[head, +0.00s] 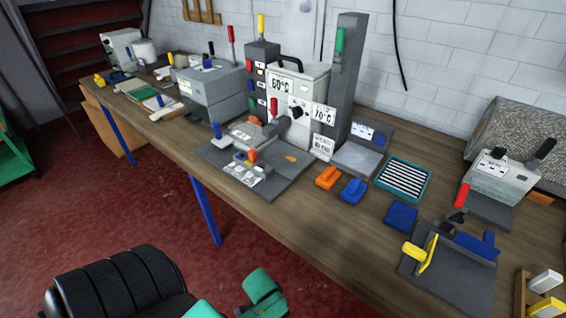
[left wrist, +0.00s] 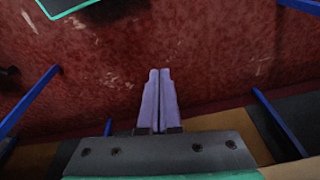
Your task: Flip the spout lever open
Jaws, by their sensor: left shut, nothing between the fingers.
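A grey box-shaped unit (head: 300,92) marked 60°C stands near the back of the bench in the head view, with a black dial and black top handle. A small red lever (head: 274,106) stands upright at its front left, above a dark grey spout-like part (head: 280,125). I cannot tell for certain that this is the spout lever. My left gripper (left wrist: 158,100) shows in the left wrist view, shut and empty, with red floor behind it. It is away from the unit. My right gripper is not in view.
The wooden bench (head: 290,215) runs across the head view on blue legs. A grey fixture plate (head: 280,185) lies before the unit. A tall grey post (head: 347,90) stands right of it. Orange (head: 328,177) and blue (head: 353,190) blocks lie nearer the front edge.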

